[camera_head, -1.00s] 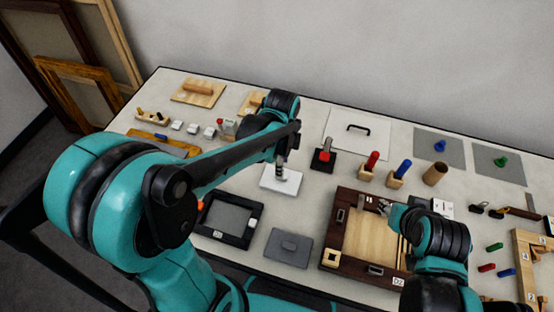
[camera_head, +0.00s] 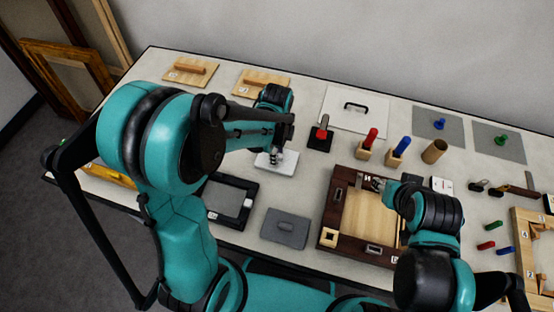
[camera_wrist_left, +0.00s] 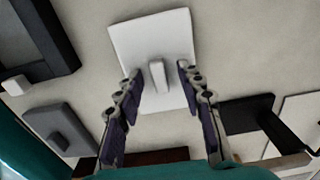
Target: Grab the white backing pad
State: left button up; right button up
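The white backing pad (camera_head: 287,166) is a flat white square lying on the table in the head view, partly hidden by my left gripper. In the left wrist view the pad (camera_wrist_left: 150,34) shows a raised white grip (camera_wrist_left: 157,76) at its middle. My left gripper (camera_head: 275,155) is over the pad. In the wrist view its fingers (camera_wrist_left: 159,72) are open and apart, one on each side of the grip, with visible gaps. My right gripper (camera_head: 378,185) is at the dark wooden frame's upper right corner, mostly hidden by its own arm.
A black-framed tray (camera_head: 216,216) and a grey pad with a grip (camera_head: 285,229) lie nearer. A black base with a red knob (camera_head: 320,136) stands close right of the white pad. The dark wooden frame (camera_head: 336,205) is further right. A white board with black handle (camera_head: 345,116) lies behind.

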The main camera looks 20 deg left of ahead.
pick_arm(q)
grip_shut()
jog(key=shift+r, duration=0.15)
